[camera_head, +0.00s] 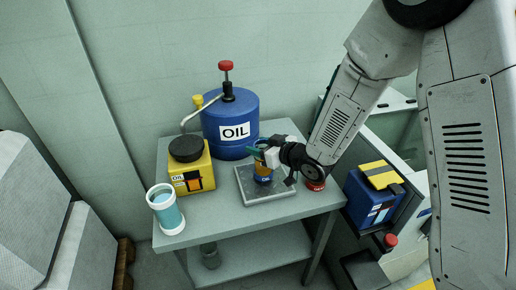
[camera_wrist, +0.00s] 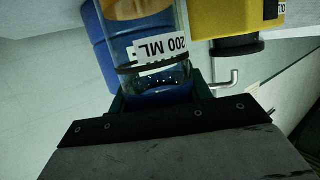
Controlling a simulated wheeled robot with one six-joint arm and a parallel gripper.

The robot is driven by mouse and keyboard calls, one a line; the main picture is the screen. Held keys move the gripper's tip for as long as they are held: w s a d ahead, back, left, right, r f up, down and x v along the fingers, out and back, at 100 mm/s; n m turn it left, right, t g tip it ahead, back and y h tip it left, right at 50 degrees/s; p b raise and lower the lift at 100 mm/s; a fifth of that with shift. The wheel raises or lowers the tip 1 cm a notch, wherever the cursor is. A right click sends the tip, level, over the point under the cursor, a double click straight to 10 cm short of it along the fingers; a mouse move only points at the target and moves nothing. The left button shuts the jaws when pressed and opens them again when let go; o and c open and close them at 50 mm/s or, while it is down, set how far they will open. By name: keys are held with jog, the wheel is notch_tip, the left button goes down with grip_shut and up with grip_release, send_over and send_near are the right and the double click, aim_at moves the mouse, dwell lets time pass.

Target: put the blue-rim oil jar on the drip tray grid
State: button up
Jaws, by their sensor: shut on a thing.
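The blue-rim oil jar (camera_head: 263,172) is a small clear jar with amber contents and blue bands. It stands roughly upright over the drip tray grid (camera_head: 285,188), a flat grey plate on the table. I cannot tell whether its base touches the grid. My gripper (camera_head: 267,156) is shut on the jar's upper part, coming from the right, and hides some of it. In the wrist view, the jar (camera_wrist: 158,72) is between the fingers, with an upside-down "200 ML" label and a blue end nearest the gripper.
The blue oil drum (camera_head: 232,118) with a red-knobbed pump stands behind the tray. A yellow oil can (camera_head: 191,172) and a white-rimmed jar with light blue contents (camera_head: 166,208) stand left. A red tin (camera_head: 315,184) is right, under my arm. A blue-and-yellow canister (camera_head: 372,200) stands further right.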

jog(key=shift+f, duration=0.6)
jog(key=o, duration=1.4)
jog(key=shift+f, duration=0.15)
jog(key=v, duration=1.2)
jog(key=shift+r, duration=0.25)
